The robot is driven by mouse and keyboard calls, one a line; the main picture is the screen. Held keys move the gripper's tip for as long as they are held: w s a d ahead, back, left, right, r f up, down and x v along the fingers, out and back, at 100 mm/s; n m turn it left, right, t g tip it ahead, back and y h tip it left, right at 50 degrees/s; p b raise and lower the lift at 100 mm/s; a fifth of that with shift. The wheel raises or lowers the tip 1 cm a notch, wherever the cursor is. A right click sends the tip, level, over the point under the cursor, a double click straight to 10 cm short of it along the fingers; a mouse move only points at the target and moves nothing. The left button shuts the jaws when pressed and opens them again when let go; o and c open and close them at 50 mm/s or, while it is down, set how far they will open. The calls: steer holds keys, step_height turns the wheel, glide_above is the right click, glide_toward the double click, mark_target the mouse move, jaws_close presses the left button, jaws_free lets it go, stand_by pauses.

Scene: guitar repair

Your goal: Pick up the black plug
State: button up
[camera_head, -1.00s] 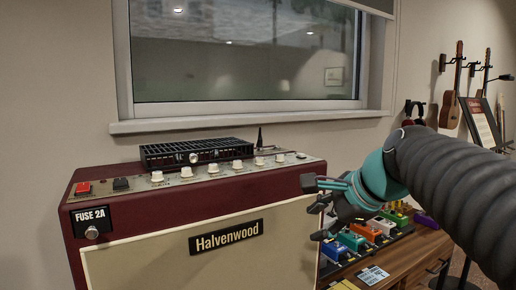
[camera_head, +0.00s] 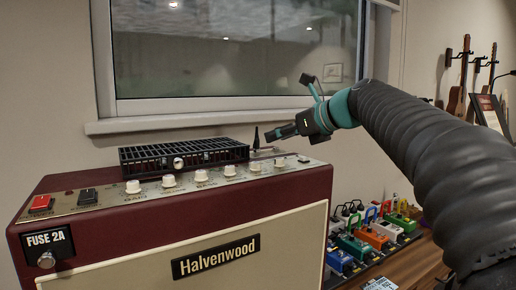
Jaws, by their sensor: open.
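A small black pointed piece (camera_head: 256,139), which looks like the black plug, stands upright on the back right of the amplifier's top panel (camera_head: 289,166). My gripper (camera_head: 288,108) is just right of it and above the panel. Its fingers are spread apart with nothing between them. The lower finger points left and its tip appears close to the black piece; I cannot tell whether they touch. The upper finger points up and left in front of the window.
The dark red Halvenwood amplifier (camera_head: 300,205) has a row of white knobs (camera_head: 201,176). A black slotted grille unit (camera_head: 184,155) sits left of the black piece. Colourful pedals (camera_head: 372,237) stand on a wooden surface at right. The window sill (camera_head: 190,121) runs behind.

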mark_target(257, 148)
steer(key=x, duration=0.8)
steer(key=shift+s+a, duration=0.25)
steer(key=shift+a, duration=0.05)
jaws_close()
